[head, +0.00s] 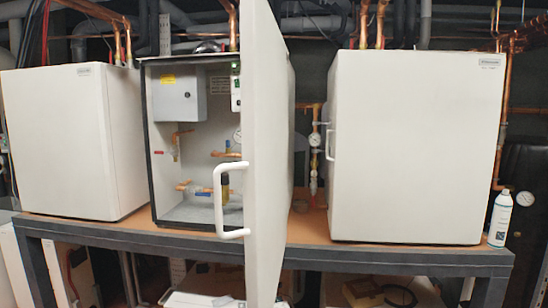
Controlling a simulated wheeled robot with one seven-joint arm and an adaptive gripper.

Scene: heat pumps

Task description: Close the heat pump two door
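The open heat pump (149,150) is the middle one of three white units, and I take it to be heat pump two. Its white door (265,130) stands wide open, swung out toward me and seen nearly edge-on. A white handle (220,205) sticks out from the door to the left, in front of the opening. Inside the cabinet are a grey box (180,98), copper pipes and valves (190,188). The door hides the right part of the interior. My gripper is not in view.
Shut white units stand at left (70,145) and right (415,150). All sit on a wooden-topped bench (307,228) with a dark frame. A spray can (500,220) stands at the right end. Gauges and copper pipes (315,150) run between the middle and right units.

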